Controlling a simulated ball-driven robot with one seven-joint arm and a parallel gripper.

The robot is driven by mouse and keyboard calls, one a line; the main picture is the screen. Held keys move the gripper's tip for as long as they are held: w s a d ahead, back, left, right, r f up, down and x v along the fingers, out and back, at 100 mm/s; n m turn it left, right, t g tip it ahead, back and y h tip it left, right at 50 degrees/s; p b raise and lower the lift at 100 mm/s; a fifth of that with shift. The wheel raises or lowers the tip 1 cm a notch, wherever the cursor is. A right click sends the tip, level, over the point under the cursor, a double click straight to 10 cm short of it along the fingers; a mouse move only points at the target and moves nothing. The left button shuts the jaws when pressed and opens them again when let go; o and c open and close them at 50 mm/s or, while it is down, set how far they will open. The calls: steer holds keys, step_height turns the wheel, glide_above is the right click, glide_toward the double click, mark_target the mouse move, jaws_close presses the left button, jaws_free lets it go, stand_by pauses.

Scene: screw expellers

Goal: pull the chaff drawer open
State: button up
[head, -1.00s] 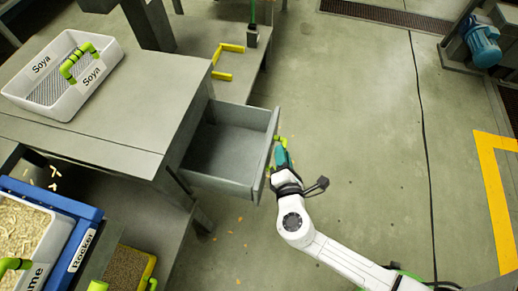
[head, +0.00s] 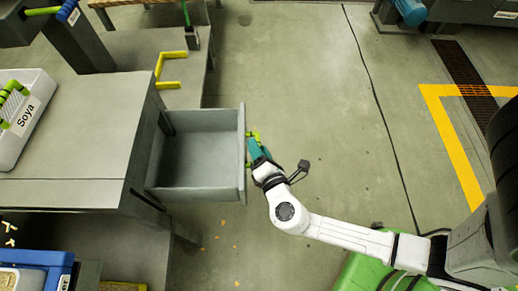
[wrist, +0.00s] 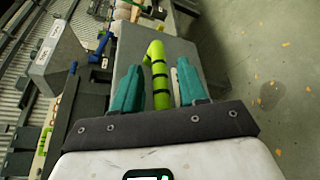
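The chaff drawer (head: 200,160) is a grey open-topped box, pulled well out of the grey bench. It looks empty inside. Its front panel (head: 241,152) carries a bright green handle (head: 253,136), which shows in the wrist view as a green bar with black bands (wrist: 160,78). My gripper (head: 254,150) is at the outer side of the drawer front. In the wrist view its two teal fingers (wrist: 157,85) stand on either side of the handle, with narrow gaps showing between bar and fingers. The contact deeper between the fingers is not clear.
The bench top (head: 85,150) holds a white Soya tray (head: 22,118) at the left. A yellow bracket (head: 172,69) lies on the lower surface behind. Small chaff bits (head: 222,238) lie on the floor below the drawer. The floor to the right is mostly clear.

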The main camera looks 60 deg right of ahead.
steer(key=p+v, duration=0.1)
steer(key=v, duration=0.9)
steer(key=shift+s+a+r, duration=0.2)
steer(key=shift+s, duration=0.15)
